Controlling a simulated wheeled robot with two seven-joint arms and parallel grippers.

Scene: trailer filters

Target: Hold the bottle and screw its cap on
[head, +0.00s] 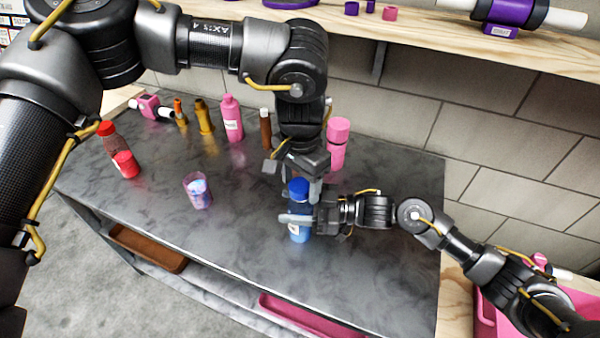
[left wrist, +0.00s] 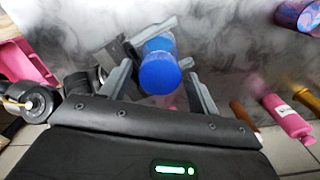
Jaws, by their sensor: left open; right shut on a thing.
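A blue bottle (head: 298,232) stands upright on the grey marbled counter. Its blue cap (head: 298,187) is at its top; whether it is seated on the neck I cannot tell. My right gripper (head: 298,218) is shut around the bottle's body from the right. My left gripper (head: 306,186) points down from above at the cap. In the left wrist view the left gripper (left wrist: 160,85) is open, with a finger on either side of the blue cap (left wrist: 160,74). Part of the bottle is hidden behind the right gripper's fingers.
Yellow bottles (head: 203,116) and a brown bottle (head: 266,128) stand at the back. A wooden shelf (head: 420,35) runs above. The counter's front is clear.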

